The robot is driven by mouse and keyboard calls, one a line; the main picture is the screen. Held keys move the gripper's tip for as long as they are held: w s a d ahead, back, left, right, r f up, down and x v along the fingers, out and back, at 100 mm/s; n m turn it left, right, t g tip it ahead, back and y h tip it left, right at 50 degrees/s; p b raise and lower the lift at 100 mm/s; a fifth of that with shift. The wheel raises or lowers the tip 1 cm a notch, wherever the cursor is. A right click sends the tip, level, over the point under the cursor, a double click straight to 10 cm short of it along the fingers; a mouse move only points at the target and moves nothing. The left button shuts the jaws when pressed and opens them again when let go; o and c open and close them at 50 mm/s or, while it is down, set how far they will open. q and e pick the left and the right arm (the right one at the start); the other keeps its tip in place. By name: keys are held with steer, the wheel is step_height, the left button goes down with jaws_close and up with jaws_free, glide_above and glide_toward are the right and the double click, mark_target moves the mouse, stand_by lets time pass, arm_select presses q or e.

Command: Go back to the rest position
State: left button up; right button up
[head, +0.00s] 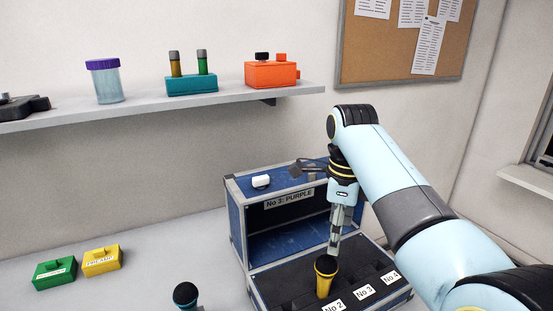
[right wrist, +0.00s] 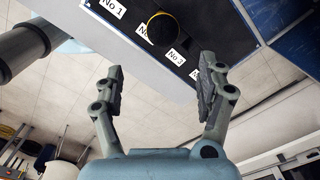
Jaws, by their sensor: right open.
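My right gripper (head: 338,240) points down over the open blue case (head: 238,225), just above and to the right of a yellow microphone (head: 324,280). In the right wrist view the jaws of this gripper (right wrist: 160,82) are spread apart with nothing between them. The dark head and yellow ring of the microphone (right wrist: 163,28) show beyond the fingertips, apart from them. The microphone stands upright in the case's dark insert, near the label No 2. My left gripper is not in view.
A microphone with a teal ring (head: 186,295) stands at the bottom edge, left of the case. Green (head: 54,272) and yellow (head: 101,261) boxes sit on the table at left. A wall shelf (head: 300,92) holds a jar, a tube rack and an orange box. A white item (head: 261,181) is on the case lid.

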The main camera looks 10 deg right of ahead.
steer(key=s+d+f+n+t, duration=0.1)
steer(key=s+d+f+n, duration=0.25)
steer(key=s+n, duration=0.35)
steer(key=s+d+f+n+t, duration=0.15)
steer(key=s+d+n, duration=0.3)
steer(key=s, duration=0.45)
steer(key=s+d+r+n+h, duration=0.1)
steer(key=s+r+n, duration=0.2)
steer(key=s+n, duration=0.4)
steer(key=s+d+r+n, duration=0.1)
steer(key=s+r+n, duration=0.2)
steer(key=s+n, duration=0.4)
step_height(320, 180, down, 32)
steer(key=s+d+m+b, duration=0.2)
steer(key=b, duration=0.6)
steer(key=s+f+g+b, duration=0.1)
steer(key=s+f+b, duration=0.2)
steer(key=s+f, duration=0.7)
steer(key=s+d+f+b, duration=0.1)
steer(key=s+f+b, duration=0.2)
steer(key=s+f, duration=0.7)
step_height(320, 180, down, 6)
steer(key=shift+d+r+g+b, duration=0.1)
steer(key=shift+d+g+b, duration=0.2)
steer(key=shift+g+b, duration=0.1)
